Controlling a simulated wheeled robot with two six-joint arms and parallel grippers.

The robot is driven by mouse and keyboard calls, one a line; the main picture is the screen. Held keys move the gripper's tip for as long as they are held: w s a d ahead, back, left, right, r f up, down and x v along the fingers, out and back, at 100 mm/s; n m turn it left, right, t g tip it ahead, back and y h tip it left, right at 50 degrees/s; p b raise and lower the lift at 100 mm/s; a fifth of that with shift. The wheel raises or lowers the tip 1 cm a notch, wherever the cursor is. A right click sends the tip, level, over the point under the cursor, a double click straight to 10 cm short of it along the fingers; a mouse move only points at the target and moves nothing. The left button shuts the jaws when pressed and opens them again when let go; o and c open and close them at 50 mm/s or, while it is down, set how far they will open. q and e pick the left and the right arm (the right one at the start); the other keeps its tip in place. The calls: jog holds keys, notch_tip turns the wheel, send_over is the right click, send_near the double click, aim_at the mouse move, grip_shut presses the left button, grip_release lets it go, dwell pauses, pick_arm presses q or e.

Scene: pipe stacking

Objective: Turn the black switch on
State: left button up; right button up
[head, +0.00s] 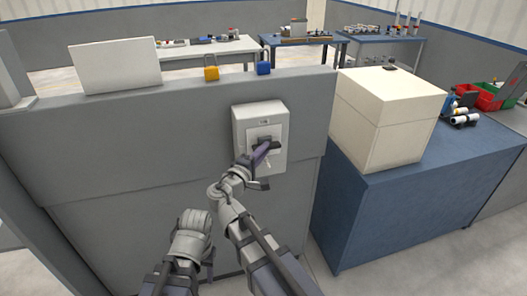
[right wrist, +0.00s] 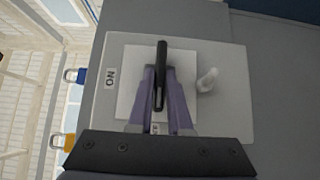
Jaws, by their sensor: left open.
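A pale grey switch box (head: 282,118) is fixed to the face of the grey wall panel. The black switch (head: 275,142) on its front is a lever lying roughly sideways, off the ON label, which is at the box's top. In the right wrist view, the black lever (right wrist: 161,60) stands between the purple fingers of my right gripper (right wrist: 160,85), which are close on both sides of it; the ON label (right wrist: 110,78) is to the left. My right gripper also shows in the head view (head: 258,158). My left gripper (head: 194,226) is low and left, apart from the box; its fingers are indistinct.
A yellow padlock (head: 211,73) and a blue padlock (head: 263,68) sit on the panel's top ledge. A cream box (head: 390,125) stands on a blue bench (head: 395,205) to the right. A pale knob (right wrist: 207,80) sticks out beside the lever.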

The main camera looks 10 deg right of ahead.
grip_shut()
jog(key=m+g+y+p, duration=0.1)
jog(key=m+y+p, duration=0.1)
jog(key=p, duration=0.3)
jog(key=d+r+m+g+y+p, duration=0.1)
jog(key=m+y+p, duration=0.2)
jog(key=p, duration=0.3)
jog(key=m+g+y+p, duration=0.2)
jog(key=y+p, duration=0.2)
jog(key=p, duration=0.1)
jog(key=shift+d+r, duration=0.15)
jog(key=shift+r, duration=0.25)
jog(key=shift+d+m+y+p, duration=0.15)
jog(key=shift+m+y+p, duration=0.45)
jog(key=shift+y, duration=0.4)
jog(key=shift+f+m+y, duration=0.1)
jog(key=shift+m+y, duration=0.3)
jog(key=shift+y, duration=0.3)
jog(key=shift+s, duration=0.1)
